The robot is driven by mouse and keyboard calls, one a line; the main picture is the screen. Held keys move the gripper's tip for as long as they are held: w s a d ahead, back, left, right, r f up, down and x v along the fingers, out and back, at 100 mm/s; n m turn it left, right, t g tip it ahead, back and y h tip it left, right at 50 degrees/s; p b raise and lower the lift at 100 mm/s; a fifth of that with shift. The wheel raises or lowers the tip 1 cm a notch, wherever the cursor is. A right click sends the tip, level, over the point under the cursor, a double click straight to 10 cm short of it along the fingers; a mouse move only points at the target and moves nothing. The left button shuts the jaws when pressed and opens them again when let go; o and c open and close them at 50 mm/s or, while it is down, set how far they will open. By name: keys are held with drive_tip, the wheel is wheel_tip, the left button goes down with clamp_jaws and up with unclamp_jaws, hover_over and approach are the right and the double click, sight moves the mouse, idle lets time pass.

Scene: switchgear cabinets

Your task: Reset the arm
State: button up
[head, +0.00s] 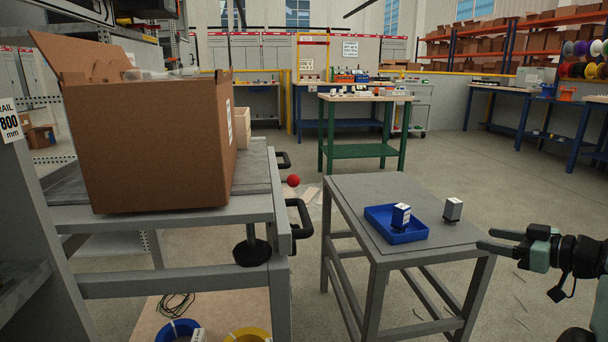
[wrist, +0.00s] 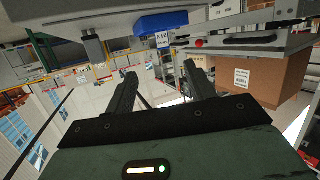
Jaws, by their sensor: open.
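My gripper (head: 488,239) reaches in from the right edge of the head view, its dark fingers pointing left near the right edge of the small grey table (head: 350,205). In the wrist view, which is upside down, the two fingers of my gripper (wrist: 161,69) stand apart with nothing between them. A grey block (head: 453,209) stands on the table to the right of the tray. The tray also shows in the wrist view (wrist: 160,22), apart from the fingers.
A large open cardboard box (head: 150,145) sits on a grey bench (head: 180,281) at the left. A green-legged table (head: 363,151) and blue-legged workbenches stand farther back. Open floor lies behind the small table.

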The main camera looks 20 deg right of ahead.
drive_tip(key=w+a+n+g+h, duration=0.15)
drive_tip(key=w+a+g, duration=0.25)
drive_tip(key=w+a, duration=0.95)
drive_tip(key=a+g+h, duration=0.1)
drive_tip(key=a+g, duration=0.1)
drive_tip(key=a, duration=0.7)
drive_tip(key=s+a+n+g, duration=0.1)
drive_tip(key=s+a+g, duration=0.1)
drive_tip(key=s+a, duration=0.35)
drive_tip(key=s+a+g, duration=0.1)
drive_tip(key=s+a, duration=0.1)
drive_tip(key=a, duration=0.6)
drive_tip(key=s+a+r+n+g, duration=0.1)
drive_tip(key=s+a+g, duration=0.2)
drive_tip(key=s+a, duration=0.35)
drive_tip(key=s+a+n+g, duration=0.1)
drive_tip(key=s+a+g, duration=0.15)
drive_tip(key=s, duration=0.75)
wheel_tip(320, 180, up, 28)
drive_tip(key=s+a+p, duration=0.1)
drive_tip(key=s+p, duration=0.1)
drive_tip(key=p, duration=2.5)
drive_tip(key=shift+a+f, duration=0.15)
drive_tip(key=shift+f, duration=0.1)
drive_tip(key=shift+h, duration=0.25)
